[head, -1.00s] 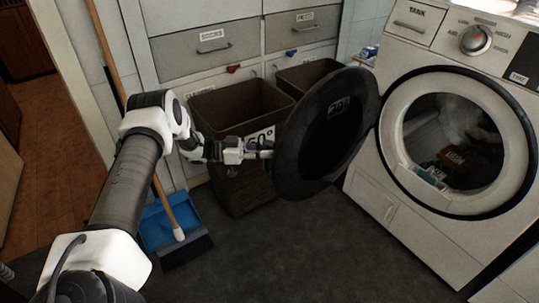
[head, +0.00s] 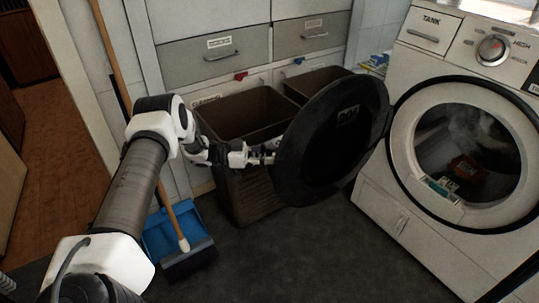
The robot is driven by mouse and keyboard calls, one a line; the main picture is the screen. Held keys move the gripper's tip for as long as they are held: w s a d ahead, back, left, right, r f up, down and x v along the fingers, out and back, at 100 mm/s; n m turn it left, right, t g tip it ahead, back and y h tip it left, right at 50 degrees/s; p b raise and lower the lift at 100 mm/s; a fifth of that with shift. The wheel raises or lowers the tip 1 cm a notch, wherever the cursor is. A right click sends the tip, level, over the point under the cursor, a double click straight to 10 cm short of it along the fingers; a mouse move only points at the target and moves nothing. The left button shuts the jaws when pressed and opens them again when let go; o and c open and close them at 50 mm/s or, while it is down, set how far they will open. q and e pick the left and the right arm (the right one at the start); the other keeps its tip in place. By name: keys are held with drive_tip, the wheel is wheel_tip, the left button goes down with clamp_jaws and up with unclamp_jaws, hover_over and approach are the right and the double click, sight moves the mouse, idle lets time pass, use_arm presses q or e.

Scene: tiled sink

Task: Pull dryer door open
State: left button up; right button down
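The dryer (head: 440,205) stands at the right. Its round black door (head: 335,165) is swung wide open to the left, so the porthole into the drum (head: 468,150) is uncovered. My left arm reaches in from the left. My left gripper (head: 265,154) is at the door's left edge, the edge away from the dryer. The fingertips are small and partly hidden by the door, so I cannot tell whether they grip or only touch it. My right gripper is not in view.
Brown bins (head: 245,120) stand behind the door and gripper, below grey drawers (head: 213,50). A blue dustpan (head: 165,235) and a wooden-handled broom (head: 185,225) are at the lower left. The dark floor (head: 290,260) in front is clear.

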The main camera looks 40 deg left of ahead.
use_arm(q)
drive_tip(key=v, duration=1.2)
